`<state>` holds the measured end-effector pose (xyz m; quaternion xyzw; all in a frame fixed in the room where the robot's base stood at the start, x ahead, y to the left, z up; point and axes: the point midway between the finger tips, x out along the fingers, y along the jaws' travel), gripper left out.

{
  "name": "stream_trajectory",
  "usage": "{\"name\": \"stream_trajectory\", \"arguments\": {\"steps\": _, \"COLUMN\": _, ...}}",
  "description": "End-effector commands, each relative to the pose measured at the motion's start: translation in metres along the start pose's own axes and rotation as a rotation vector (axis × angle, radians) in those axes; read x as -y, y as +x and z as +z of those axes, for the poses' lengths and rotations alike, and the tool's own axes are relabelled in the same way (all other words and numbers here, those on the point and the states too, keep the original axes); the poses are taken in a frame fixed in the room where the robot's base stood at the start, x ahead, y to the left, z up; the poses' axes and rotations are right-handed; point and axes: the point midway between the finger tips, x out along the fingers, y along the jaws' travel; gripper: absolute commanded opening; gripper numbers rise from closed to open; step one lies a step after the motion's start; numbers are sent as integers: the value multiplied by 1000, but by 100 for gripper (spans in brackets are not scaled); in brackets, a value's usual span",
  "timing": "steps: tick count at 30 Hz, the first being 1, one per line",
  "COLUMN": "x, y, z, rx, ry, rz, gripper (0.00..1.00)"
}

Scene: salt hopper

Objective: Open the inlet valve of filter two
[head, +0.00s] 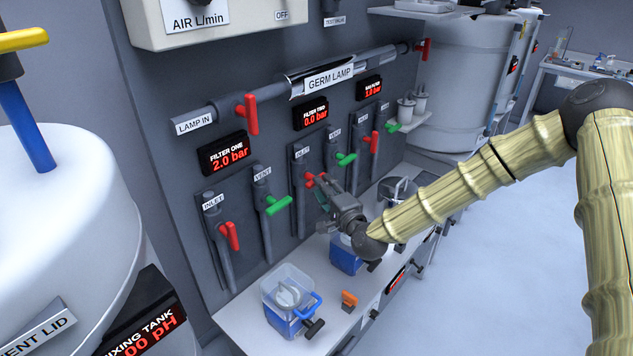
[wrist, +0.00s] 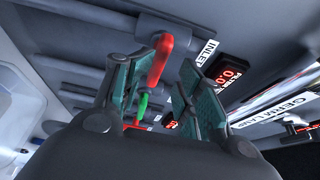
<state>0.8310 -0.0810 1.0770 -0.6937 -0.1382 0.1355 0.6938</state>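The filter two inlet valve has a red handle (head: 311,180) on a grey vertical pipe labelled INLET. In the head view, my gripper (head: 324,190) is at this handle and hides part of it. The filter two display (head: 315,114) above reads 0.0 bar. In the wrist view, the red handle (wrist: 161,59) shows between the two teal finger pads of my gripper (wrist: 162,70). The fingers are apart, and I see no clear grip on the handle. The handle's exact depth between the pads is hard to tell.
Filter one's red inlet handle (head: 229,236) and green vent handle (head: 276,205) are left. A green handle (head: 345,159) and red handle (head: 375,142) are right. Below, a bench (head: 243,313) holds a clear container (head: 287,284) and an orange item (head: 349,299). The floor at right is clear.

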Motion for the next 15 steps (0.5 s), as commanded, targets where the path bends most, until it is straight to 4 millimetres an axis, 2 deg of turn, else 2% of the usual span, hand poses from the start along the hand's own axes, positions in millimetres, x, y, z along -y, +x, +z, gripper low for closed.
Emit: {"name": "stream_trajectory", "arguments": {"steps": 15, "x": -2, "y": -28, "z": -1, "rx": -2, "ry": 0, "rz": 3, "gripper": 36}}
